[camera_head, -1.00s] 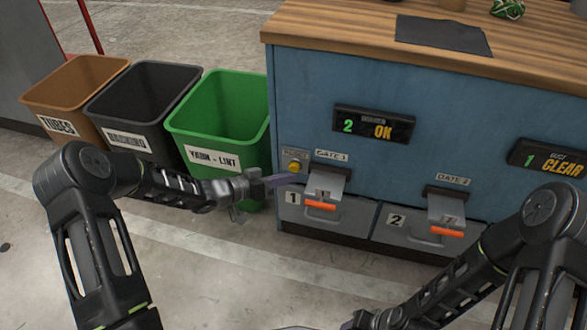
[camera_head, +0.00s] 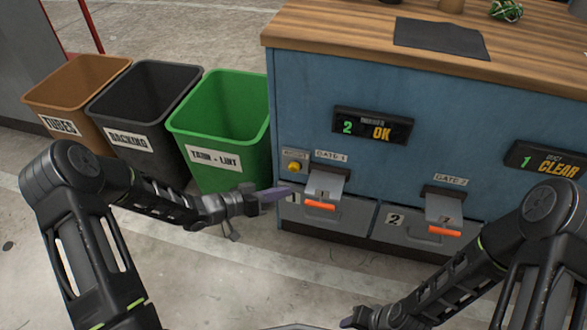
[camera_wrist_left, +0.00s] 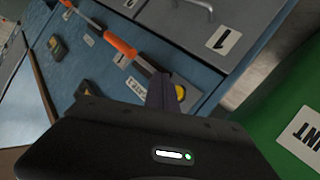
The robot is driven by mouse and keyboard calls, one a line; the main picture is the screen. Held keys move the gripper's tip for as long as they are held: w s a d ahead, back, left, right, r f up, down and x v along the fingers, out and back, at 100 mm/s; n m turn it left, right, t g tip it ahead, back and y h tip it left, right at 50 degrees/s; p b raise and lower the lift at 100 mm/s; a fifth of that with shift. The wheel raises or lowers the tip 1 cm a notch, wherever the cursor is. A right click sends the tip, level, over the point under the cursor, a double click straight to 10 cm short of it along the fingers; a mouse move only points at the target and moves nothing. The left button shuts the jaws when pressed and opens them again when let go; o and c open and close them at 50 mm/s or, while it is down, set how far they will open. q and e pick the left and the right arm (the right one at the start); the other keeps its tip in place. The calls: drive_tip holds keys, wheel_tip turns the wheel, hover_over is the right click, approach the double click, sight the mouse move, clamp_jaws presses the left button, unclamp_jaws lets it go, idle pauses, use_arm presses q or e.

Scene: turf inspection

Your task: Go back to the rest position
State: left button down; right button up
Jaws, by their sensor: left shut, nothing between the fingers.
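My left gripper (camera_head: 276,194) is shut and empty. In the head view it is in front of the blue cabinet (camera_head: 300,95), just left of the gate 1 lever with its orange handle (camera_head: 320,205) and below the yellow button (camera_head: 294,167). In the left wrist view the closed fingers (camera_wrist_left: 160,92) stand in front of the cabinet, near the orange handle (camera_wrist_left: 120,46). I cannot tell whether they touch anything. My right gripper (camera_head: 350,321) is at the bottom edge of the head view, mostly cut off, so its jaws are unclear.
A green bin (camera_head: 180,125), a black bin (camera_head: 105,110) and a brown bin (camera_head: 40,100) stand left of the cabinet. The gate 2 lever (camera_head: 444,207) is to the right. Displays read "2 OK" (camera_head: 372,125) and "1 CLEAR" (camera_head: 545,158). Open floor (camera_head: 230,280) lies between my arms.

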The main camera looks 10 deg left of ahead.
idle(0.6)
